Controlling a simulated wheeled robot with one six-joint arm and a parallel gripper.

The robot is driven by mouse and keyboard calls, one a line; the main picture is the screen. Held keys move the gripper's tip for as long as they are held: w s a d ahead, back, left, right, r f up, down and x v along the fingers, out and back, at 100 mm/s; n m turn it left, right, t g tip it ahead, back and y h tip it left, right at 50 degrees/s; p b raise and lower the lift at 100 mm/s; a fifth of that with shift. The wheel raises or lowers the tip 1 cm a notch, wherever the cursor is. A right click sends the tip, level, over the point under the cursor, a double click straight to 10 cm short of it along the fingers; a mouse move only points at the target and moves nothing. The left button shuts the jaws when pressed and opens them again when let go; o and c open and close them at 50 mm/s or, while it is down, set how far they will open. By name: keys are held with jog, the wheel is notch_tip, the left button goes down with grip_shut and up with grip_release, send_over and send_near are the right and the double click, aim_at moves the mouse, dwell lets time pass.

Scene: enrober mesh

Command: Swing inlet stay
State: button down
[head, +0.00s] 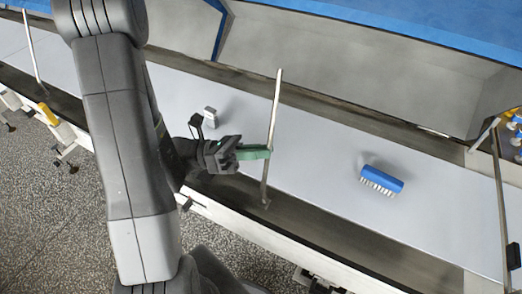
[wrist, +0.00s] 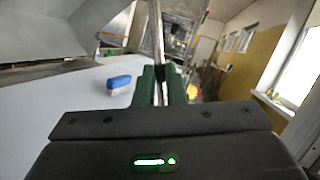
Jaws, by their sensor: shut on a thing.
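A thin metal stay (head: 274,115) stands up from the near edge of the belt in the head view, leaning slightly right at its top. My gripper (head: 266,152) reaches it from the left, with its green fingers at the rod about midway along its length. In the wrist view the stay (wrist: 157,45) runs up between the two green fingers (wrist: 160,85), which are closed on it. The part of the stay below the fingers is hidden there by my gripper body.
A blue brush (head: 382,180) with white bristles lies on the pale belt (head: 320,150) to the right. A small grey block (head: 210,116) lies behind my gripper. Another rod (head: 34,50) stands at far left. A blue-edged hood (head: 350,60) runs along the back.

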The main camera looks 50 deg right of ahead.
dwell(0.5)
jog(key=c, duration=1.5)
grip_release()
jog(key=shift+w, duration=0.1)
jog(key=b+v, duration=0.2)
jog(key=v, duration=1.2)
jog(key=shift+f+b, duration=0.15)
jog(key=shift+b, duration=0.2)
jog(key=p+x, duration=0.2)
jog(key=x, duration=1.2)
jog(key=shift+p, duration=0.35)
jog(key=shift+w+a, duration=0.1)
